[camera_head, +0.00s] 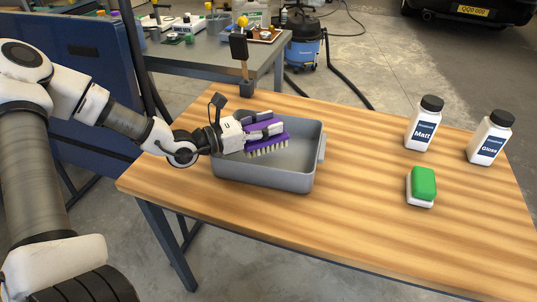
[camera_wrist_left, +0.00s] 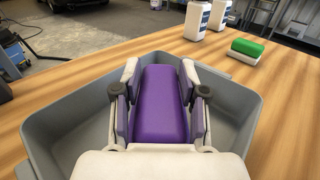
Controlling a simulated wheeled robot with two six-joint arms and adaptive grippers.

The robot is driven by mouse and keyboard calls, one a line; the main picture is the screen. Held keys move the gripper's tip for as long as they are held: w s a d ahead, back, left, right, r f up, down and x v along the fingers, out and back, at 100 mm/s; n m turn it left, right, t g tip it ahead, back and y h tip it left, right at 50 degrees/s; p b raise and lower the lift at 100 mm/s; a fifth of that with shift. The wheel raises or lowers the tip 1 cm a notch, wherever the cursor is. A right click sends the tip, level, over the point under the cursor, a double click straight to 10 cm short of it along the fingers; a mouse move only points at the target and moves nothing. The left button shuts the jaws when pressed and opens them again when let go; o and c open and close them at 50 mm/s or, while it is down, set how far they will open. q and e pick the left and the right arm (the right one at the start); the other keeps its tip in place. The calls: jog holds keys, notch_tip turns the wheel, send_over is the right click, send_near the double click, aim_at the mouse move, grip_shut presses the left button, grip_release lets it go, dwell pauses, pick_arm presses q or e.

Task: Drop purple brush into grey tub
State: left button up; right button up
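The purple brush (camera_head: 266,142) has pale bristles that point down. I cannot tell exactly how high the bristles are above the tub floor. The visible part of the tub's inside is empty. My right gripper is in neither view.
The tub stands on a wooden table (camera_head: 370,235). To its right are a Matt bottle (camera_head: 423,128), a Gloss bottle (camera_head: 489,142) and a green and white sponge block (camera_head: 422,187). A dark upright brush in a holder (camera_head: 246,88) stands behind the tub. The table's front right is clear.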

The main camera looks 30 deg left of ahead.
pick_arm(q)
jog(key=o, duration=0.4)
jog(key=shift+c, duration=0.2)
notch_tip(320, 180, up, 10)
dwell(0.4)
